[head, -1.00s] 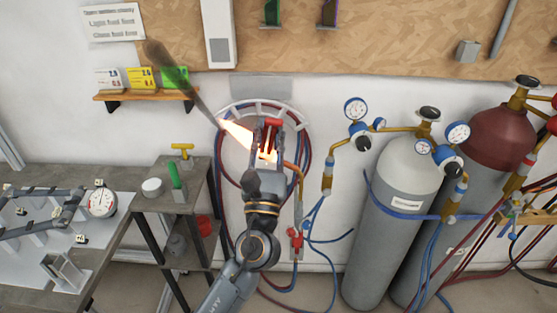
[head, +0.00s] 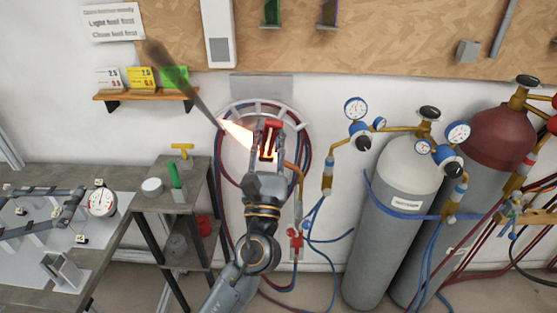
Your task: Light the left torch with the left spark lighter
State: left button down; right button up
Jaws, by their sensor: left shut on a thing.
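My left gripper (head: 268,153) is in front of the wall hose coil, shut on the red spark lighter (head: 272,127). The lighter points up, and the gripper hides part of it. The left torch (head: 295,240) hangs upright below and right of the gripper, with red valve knobs and a brass tube (head: 294,170) bending up behind the gripper. Its tip is hidden. A bright orange flame (head: 238,133) comes out beside the lighter toward the upper left, trailing dark smoke (head: 170,70). My right gripper is not in view.
Hoses hang on a wall rack (head: 254,107). A grey cylinder (head: 400,215) and a red-topped cylinder (head: 500,135) with gauges stand on the right. A small stand (head: 190,195) and a workbench (head: 105,235) are on the left. A wooden shelf (head: 145,96) is above.

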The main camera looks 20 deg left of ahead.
pick_arm(q)
jog(key=s+d+b, duration=0.1)
jog(key=s+d, duration=0.4)
jog(key=s, duration=0.6)
jog(key=shift+s+f+b, duration=0.2)
jog(key=shift+f+b, duration=0.1)
jog(key=shift+f, duration=0.25)
jog(key=s+a+f+m+h, duration=0.1)
jog(key=a+f+h, duration=0.1)
jog(key=f, duration=0.5)
jog(key=a+f+m+h, duration=0.1)
jog(key=a+f+h, duration=0.2)
jog(key=f, duration=0.4)
jog(key=shift+s+a+m+t, duration=0.3)
jog(key=shift+s, duration=0.1)
jog(key=shift+f, duration=0.1)
